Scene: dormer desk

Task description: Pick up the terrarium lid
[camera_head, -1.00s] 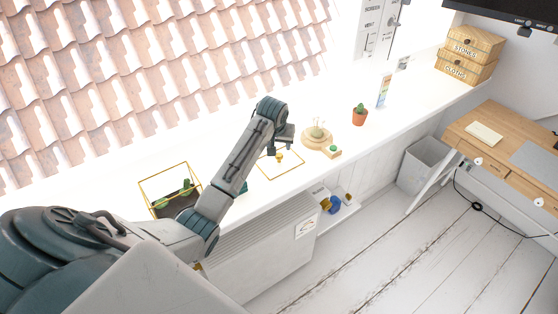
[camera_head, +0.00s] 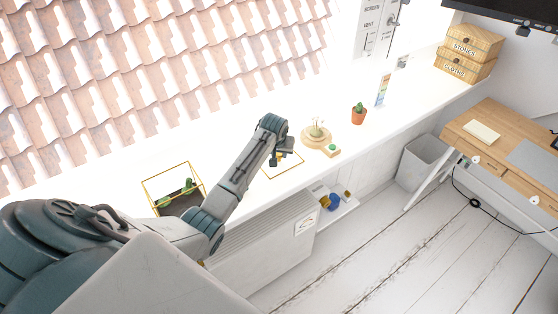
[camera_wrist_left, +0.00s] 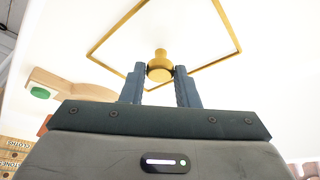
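The terrarium lid is a gold-edged square pane (camera_head: 284,172) with a gold knob, lying flat on the white sill. In the left wrist view the lid's frame (camera_wrist_left: 112,34) is beyond my fingers. Its gold knob (camera_wrist_left: 160,56) shows in the gap between the fingertips. My left gripper (camera_head: 281,160) is over the lid and hides the knob in the head view. In the left wrist view my left gripper (camera_wrist_left: 160,72) is open, its fingers apart on either side of the knob, with no clear contact. My right gripper is not in view.
The open gold-framed terrarium (camera_head: 172,184) with green plants stands on the sill at left, close to my arm.

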